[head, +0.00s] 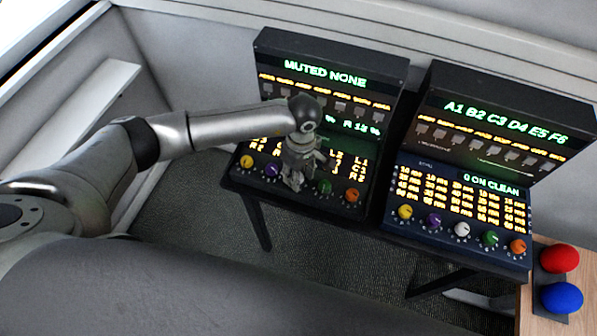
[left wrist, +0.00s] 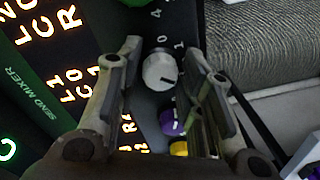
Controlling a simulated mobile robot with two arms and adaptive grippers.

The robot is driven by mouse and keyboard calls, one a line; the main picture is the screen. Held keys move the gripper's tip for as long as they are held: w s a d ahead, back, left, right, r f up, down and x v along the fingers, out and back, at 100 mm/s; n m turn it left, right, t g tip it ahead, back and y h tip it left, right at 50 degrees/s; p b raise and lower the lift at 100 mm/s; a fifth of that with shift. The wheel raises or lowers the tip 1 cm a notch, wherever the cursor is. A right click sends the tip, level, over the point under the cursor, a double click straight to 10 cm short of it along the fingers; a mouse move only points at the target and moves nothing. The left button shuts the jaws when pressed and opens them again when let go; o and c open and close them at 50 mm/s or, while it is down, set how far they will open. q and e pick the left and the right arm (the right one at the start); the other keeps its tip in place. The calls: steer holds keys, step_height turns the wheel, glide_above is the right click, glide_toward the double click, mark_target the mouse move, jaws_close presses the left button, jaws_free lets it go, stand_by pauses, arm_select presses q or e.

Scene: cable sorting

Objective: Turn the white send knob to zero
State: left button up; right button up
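The white send knob (left wrist: 160,70) shows in the left wrist view on the dark panel marked SEND MIXER. Its dark pointer mark is toward the lower right of the picture. My left gripper (left wrist: 161,48) is open, with one finger on each side of the knob and visible gaps between. In the head view, the left gripper (head: 293,182) points down at the knob row of the left console (head: 325,65) and hides the white knob there. My right gripper is not in view.
A purple knob (left wrist: 172,122) and a yellow knob (left wrist: 179,148) sit beside the white one. Green (head: 324,187) and orange (head: 351,196) knobs are on its other side. The right console (head: 480,95) has its own white knob (head: 461,229). Red (head: 559,258) and blue (head: 562,298) domes stand at far right.

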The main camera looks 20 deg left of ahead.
arm_select(q)
steer(key=c, duration=0.5)
steer(key=shift+c, duration=0.2)
steer(key=n+b, duration=0.3)
steer(key=n, duration=0.1)
steer(key=shift+f+b, duration=0.2)
steer(key=shift+b, duration=0.15)
steer(key=n+b, duration=0.5)
steer(key=n, duration=0.1)
steer(key=shift+w+a, duration=0.1)
steer(key=n+b, duration=0.3)
steer(key=n, duration=0.3)
steer(key=shift+r+n+h+b, duration=0.1)
steer(key=shift+n+h+b, duration=0.2)
steer(key=shift+h+b, duration=0.1)
steer(key=n+b, duration=0.2)
steer(key=n, duration=0.2)
steer(key=shift+a+r+n+t, duration=0.1)
steer(key=shift+n+t, duration=0.2)
steer(key=shift+n, duration=0.1)
